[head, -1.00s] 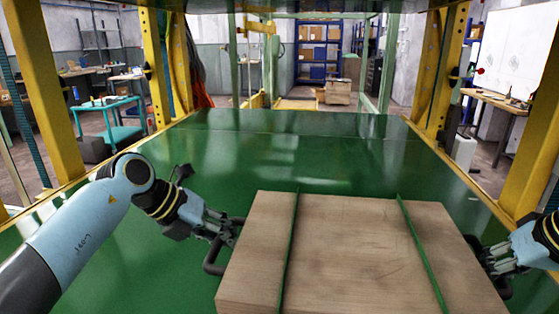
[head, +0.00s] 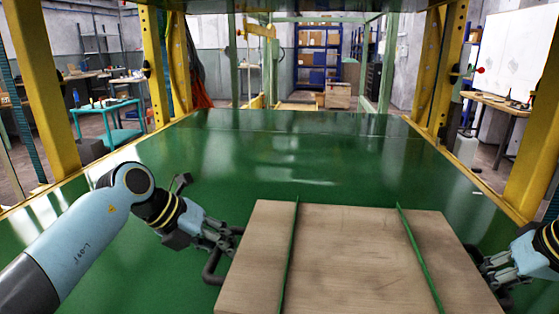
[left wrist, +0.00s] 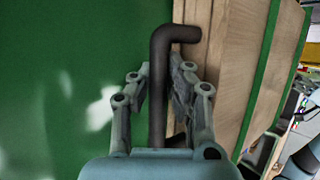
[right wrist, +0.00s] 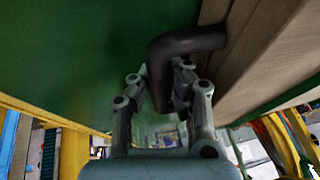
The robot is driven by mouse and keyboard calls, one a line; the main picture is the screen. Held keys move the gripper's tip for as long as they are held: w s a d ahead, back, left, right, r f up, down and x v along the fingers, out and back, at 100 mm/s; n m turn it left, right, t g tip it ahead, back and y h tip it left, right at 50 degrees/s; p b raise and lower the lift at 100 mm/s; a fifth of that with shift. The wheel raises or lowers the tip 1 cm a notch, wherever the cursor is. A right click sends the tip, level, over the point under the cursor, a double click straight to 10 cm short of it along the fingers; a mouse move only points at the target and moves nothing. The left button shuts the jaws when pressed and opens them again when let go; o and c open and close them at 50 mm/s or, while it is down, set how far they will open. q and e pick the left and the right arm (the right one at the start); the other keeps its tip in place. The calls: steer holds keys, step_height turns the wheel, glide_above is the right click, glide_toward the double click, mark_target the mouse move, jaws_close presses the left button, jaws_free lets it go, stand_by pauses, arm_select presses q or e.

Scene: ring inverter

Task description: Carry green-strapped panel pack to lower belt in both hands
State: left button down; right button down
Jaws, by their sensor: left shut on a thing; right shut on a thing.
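The panel pack (head: 345,255) is a wide wooden block with two green straps (head: 418,258) across its top. It lies in the lower middle of the head view, its near end cut off by the frame. My left gripper (head: 222,246) is shut on the dark bent handle (left wrist: 160,75) on the pack's left side. My right gripper (head: 487,268) is shut on the dark handle (right wrist: 165,65) on the right side. The green belt (head: 290,155) spreads out beyond and beside the pack. Whether the pack touches the belt or hangs above it, I cannot tell.
Yellow posts (head: 165,75) stand along both sides of the belt, with a yellow edge rail (head: 470,180) on the right. The belt's far part is clear. A teal cart (head: 107,118) and a blue shelf (head: 318,50) stand beyond.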

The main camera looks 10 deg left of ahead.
arm_select(q)
steer(key=c, duration=1.8)
jaws_free()
steer(key=shift+a+f, duration=0.2)
steer(key=shift+f, duration=0.05)
arm_select(e)
steer(key=c, duration=1.8)
jaws_free()
steer(key=shift+d+f, duration=0.2)
steer(key=shift+d, duration=0.05)
arm_select(q)
steer(key=o, duration=0.4)
steer(key=shift+s+r, duration=0.1)
steer(key=shift+r, duration=0.1)
arm_select(e)
steer(key=o, duration=0.4)
steer(key=shift+s+a+r, duration=0.1)
steer(key=shift+r, duration=0.1)
arm_select(q)
steer(key=shift+d, duration=0.15)
arm_select(e)
steer(key=shift+o, duration=0.2)
steer(key=shift+f, duration=0.1)
steer(key=shift+a, duration=0.1)
arm_select(q)
steer(key=v, duration=1.2)
arm_select(e)
steer(key=v, duration=1.2)
arm_select(q)
steer(key=shift+f, duration=0.15)
